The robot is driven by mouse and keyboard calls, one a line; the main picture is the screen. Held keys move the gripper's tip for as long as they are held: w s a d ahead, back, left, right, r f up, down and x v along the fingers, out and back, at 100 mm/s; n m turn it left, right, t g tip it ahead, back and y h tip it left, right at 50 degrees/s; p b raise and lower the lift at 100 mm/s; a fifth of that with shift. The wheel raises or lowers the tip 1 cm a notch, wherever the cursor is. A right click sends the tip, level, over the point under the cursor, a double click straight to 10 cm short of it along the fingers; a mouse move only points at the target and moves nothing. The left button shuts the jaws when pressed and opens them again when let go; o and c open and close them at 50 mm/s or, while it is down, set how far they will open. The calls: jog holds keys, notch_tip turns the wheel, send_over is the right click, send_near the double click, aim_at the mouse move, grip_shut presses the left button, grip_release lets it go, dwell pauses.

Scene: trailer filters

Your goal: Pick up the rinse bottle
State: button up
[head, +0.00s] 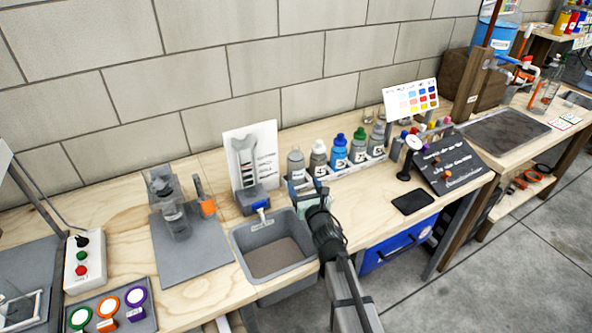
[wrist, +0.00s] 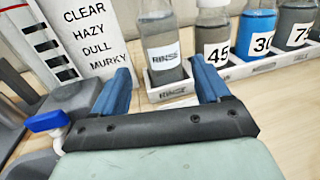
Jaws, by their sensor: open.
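The rinse bottle (wrist: 163,32) is a clear-grey bottle with a white label reading RINSE. It stands upright in the first slot of a white rack (wrist: 172,94), also labelled RINSE. In the head view the bottle (head: 295,160) is the leftmost of the row. My gripper (wrist: 163,80) is open, its two blue fingers to the left and right of the bottle's lower part as seen in the wrist view. The bottle appears a little beyond the fingertips, and I see no contact. In the head view my gripper (head: 304,187) is just in front of the rack.
Other bottles stand to the right, one labelled 45 (wrist: 213,40) and a blue one (wrist: 258,30). A clarity chart board (head: 252,157) stands to the left. A grey sink (head: 240,245) with a blue-handled tap (wrist: 45,121) lies at the front left.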

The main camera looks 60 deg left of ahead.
aim_at(295, 164)
jog(key=a, duration=0.3)
jog(key=w+a, duration=0.1)
jog(key=a, duration=0.3)
jog(key=w+a, duration=0.1)
jog(key=a, duration=0.3)
jog(key=shift+w+a+r, duration=0.1)
jog(key=shift+w+a, duration=0.05)
jog(key=shift+w, duration=0.1)
jog(key=shift+c, duration=0.3)
jog(key=c, duration=0.9)
